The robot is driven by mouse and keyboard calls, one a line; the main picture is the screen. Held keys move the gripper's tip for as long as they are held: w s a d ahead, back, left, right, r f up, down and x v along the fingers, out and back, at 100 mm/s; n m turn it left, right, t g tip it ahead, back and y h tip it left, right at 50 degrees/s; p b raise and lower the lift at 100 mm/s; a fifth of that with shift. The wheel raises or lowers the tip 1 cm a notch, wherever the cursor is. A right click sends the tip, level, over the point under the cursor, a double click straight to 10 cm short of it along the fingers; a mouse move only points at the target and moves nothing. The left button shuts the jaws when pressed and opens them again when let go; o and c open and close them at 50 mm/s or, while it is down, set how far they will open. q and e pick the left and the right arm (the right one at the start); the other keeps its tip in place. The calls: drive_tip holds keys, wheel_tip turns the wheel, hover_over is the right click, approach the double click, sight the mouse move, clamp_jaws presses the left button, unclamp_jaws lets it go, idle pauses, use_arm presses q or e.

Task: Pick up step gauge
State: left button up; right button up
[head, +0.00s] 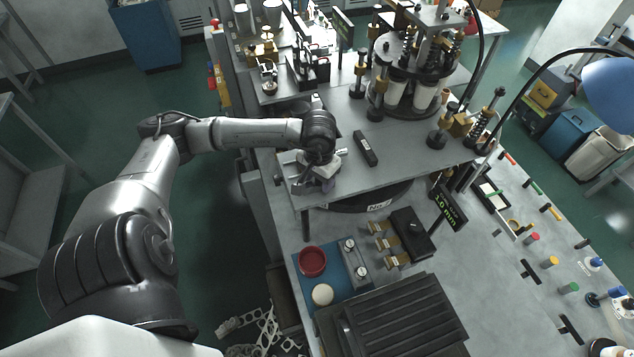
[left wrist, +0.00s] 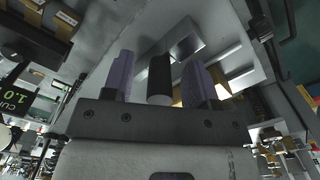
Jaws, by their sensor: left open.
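My left gripper (head: 325,182) reaches down over the front edge of the grey machine plate (head: 400,165). Its two purple fingers also show in the left wrist view (left wrist: 160,82), apart. A dark rounded piece with a pale end (left wrist: 158,78) appears between them, with gaps on both sides. Beyond the fingers, a pale metal piece with step-like faces (left wrist: 187,44) looks like the step gauge. In the head view, the wrist and fingers hide most of what lies under them. I cannot tell whether the dark piece belongs to the gauge. My right gripper is not in view.
A black bar (head: 365,148) lies on the plate right of my gripper. Posts and the forming head (head: 420,70) stand behind it. Below are a black box (head: 411,234), several brass pieces (head: 388,243), a red dish (head: 312,261) and a display (head: 448,208).

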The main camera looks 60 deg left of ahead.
use_arm(q)
drive_tip(key=shift+c, duration=0.3)
clamp_jaws()
drive_tip(key=shift+r, duration=0.15)
